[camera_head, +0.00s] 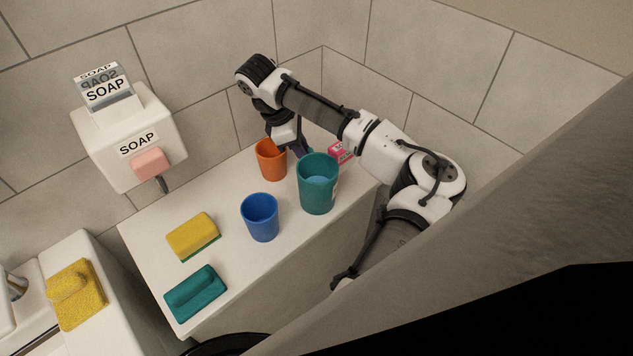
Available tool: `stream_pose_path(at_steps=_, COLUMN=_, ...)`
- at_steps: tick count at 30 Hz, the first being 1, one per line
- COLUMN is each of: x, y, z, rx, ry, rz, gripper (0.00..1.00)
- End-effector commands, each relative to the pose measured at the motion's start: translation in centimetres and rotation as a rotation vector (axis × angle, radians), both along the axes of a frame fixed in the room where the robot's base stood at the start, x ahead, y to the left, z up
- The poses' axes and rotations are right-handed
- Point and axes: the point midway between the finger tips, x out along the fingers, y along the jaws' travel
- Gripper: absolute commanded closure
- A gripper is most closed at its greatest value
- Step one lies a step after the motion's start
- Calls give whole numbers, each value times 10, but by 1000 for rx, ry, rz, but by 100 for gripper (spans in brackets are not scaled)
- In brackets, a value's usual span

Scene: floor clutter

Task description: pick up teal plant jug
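The teal jug (316,197) stands upright on the white counter. It is the largest of the cups there, and something lighter blue shows inside its open top. My arm reaches over from the right and bends down behind the jug. My gripper (299,147) points down between the orange cup (271,161) and the jug, at the jug's far left rim. Its fingertips are mostly hidden behind the jug, so I cannot tell how wide they are or whether they touch it.
A blue cup (260,218) stands front left of the jug. A small pink box (340,153) lies behind it, close to the wall. A yellow sponge (192,236) and a teal brush (196,293) lie on the counter's left part. A soap dispenser (130,138) hangs on the tiled wall.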

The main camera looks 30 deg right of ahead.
Motion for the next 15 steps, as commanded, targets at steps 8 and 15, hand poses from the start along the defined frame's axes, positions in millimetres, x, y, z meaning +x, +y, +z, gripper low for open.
stream_pose_path(at_steps=8, x=-7, y=-9, z=-27, rx=1, ry=1, rz=0, gripper=78)
stream_pose_path(at_steps=15, x=-7, y=-9, z=-29, rx=0, ry=0, rz=0, gripper=80)
